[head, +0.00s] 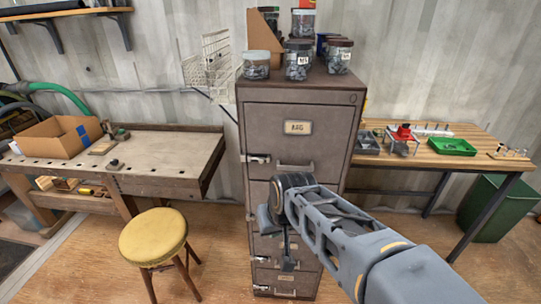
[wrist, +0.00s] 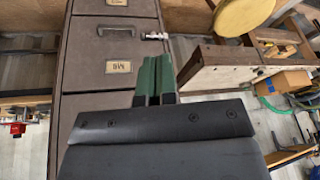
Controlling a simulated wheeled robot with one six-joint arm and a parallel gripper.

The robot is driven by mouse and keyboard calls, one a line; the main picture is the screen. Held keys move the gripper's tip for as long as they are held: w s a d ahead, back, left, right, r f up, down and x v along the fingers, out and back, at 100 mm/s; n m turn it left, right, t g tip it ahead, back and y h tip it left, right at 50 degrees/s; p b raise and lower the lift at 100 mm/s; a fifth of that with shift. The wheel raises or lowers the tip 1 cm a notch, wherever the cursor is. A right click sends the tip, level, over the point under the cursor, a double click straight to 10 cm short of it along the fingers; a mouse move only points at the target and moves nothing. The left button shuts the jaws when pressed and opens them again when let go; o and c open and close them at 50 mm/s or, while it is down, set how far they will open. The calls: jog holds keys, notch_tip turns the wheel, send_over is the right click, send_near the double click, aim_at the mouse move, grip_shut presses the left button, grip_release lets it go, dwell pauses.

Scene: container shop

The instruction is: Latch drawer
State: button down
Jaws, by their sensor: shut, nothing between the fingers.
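A brown filing cabinet (head: 300,125) stands in the middle of the head view, its drawer fronts looking flush. The top drawer has a paper label (head: 298,127), a pull handle (head: 295,167) and a metal latch (head: 258,158) at its left edge. Lower latches (head: 262,258) show beneath. My arm hides much of the middle drawers. In the wrist view, which is upside down, a labelled drawer (wrist: 85,70) with a handle (wrist: 100,43) and a silver latch (wrist: 155,36) is seen; I cannot tell which drawer. My gripper (wrist: 153,78) is shut and empty, its green fingertips appearing below the latch, apart from it.
Jars (head: 297,60) stand on the cabinet. A workbench (head: 150,150) with a cardboard box (head: 57,135) is at left, and a yellow stool (head: 153,236) stands before it. A table with a green tray (head: 451,146) and a green bin (head: 490,205) are at right.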

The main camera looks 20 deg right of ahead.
jog(key=w+d+r+m+t+p, duration=0.1)
jog(key=w+d+r+m+p, duration=0.2)
jog(key=w+d+r, duration=0.2)
jog(key=w+d+r+m+t+p, duration=0.1)
jog(key=w+d+r+p, duration=0.3)
jog(key=w, duration=0.7)
jog(key=d+r+m, duration=0.1)
jog(key=d+r, duration=0.1)
jog(key=d, duration=0.1)
jog(key=shift+d+r+m+t+y, duration=0.25)
jog(key=shift+d+m+t+y, duration=0.05)
jog(key=shift+m+t+y, duration=0.1)
